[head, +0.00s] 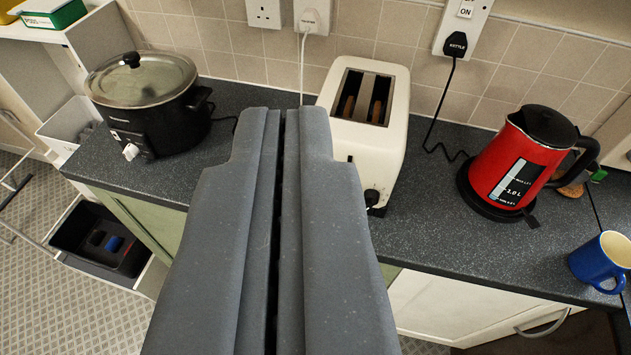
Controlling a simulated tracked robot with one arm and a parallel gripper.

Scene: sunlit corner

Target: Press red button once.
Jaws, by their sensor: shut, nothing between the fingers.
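My gripper (283,112) fills the middle of the head view, its two grey fingers side by side with only a thin dark gap between them. It is shut and holds nothing. Its tips point towards the tiled wall, over the worktop between the slow cooker and the toaster as seen here. I cannot make out a red button in this view. The large red thing is a kettle (517,166) on its black base at the right. My fingers hide part of the worktop and the cupboard fronts.
A black slow cooker (160,122) with a glass lid stands left, a cream toaster (345,140) with bread right of my fingertips. A blue mug (594,262) stands near the right front edge. Wall sockets (263,13) carry cables. Open worktop (440,225) lies between toaster and kettle.

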